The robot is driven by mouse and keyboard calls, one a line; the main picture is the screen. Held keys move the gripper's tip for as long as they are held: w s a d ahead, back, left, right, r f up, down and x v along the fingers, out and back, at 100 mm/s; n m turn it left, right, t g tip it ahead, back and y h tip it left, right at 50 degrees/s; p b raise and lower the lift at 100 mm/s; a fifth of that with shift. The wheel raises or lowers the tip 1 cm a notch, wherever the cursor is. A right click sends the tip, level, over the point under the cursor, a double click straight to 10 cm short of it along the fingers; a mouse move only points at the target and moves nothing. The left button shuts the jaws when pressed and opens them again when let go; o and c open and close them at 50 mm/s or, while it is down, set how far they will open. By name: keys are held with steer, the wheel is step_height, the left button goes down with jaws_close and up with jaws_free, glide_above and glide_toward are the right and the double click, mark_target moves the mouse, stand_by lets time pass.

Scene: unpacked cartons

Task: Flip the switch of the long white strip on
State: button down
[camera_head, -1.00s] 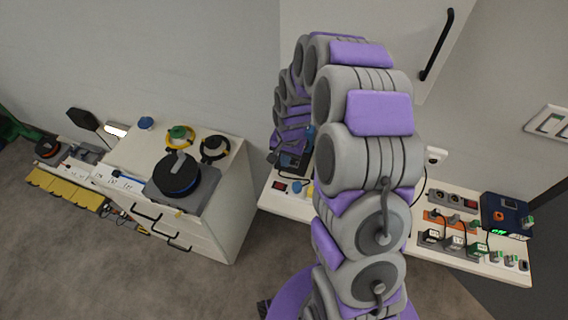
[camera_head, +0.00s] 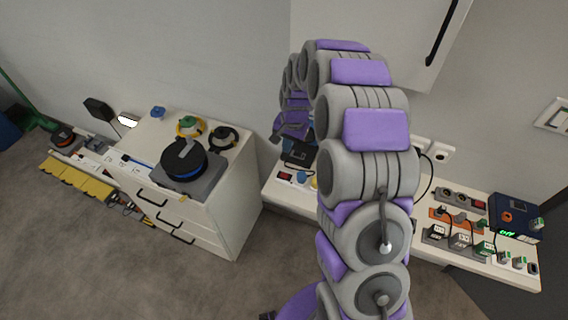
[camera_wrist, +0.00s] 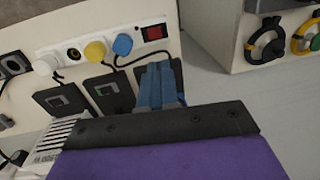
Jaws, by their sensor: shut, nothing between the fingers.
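A white power strip (camera_wrist: 137,38) with a red rocker switch (camera_wrist: 155,32) at its right end lies across the upper wrist view. A white plug (camera_wrist: 47,64), a yellow plug (camera_wrist: 96,50) and a blue plug (camera_wrist: 122,44) sit in it. I cannot tell the switch's position. My gripper (camera_wrist: 160,72) has its blue fingers together and empty, just below the switch in the picture, apart from it. In the head view the red switch (camera_head: 285,177) shows left of my arm, on the white bench. My arm hides part of that bench.
Black adapters (camera_wrist: 109,94) lie close to my fingers. A white drawer cabinet (camera_head: 232,215) with a cable reel (camera_head: 184,160) stands to the left. Another white strip (camera_head: 80,161) lies beyond it. Orange and grey strips and a blue box (camera_head: 515,218) are on the right.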

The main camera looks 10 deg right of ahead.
mark_target(283, 175)
steer(key=f+b, duration=0.1)
steer(key=f, duration=0.3)
steer(key=a+f+b, duration=0.1)
steer(key=f, duration=0.4)
steer(key=w+f+b, duration=0.1)
steer(key=f, duration=0.4)
steer(key=shift+a, duration=0.2)
steer(key=shift+p, duration=0.5)
steer(key=shift+s+f, duration=0.15)
steer(key=shift+f, duration=0.05)
steer(key=shift+s, duration=0.15)
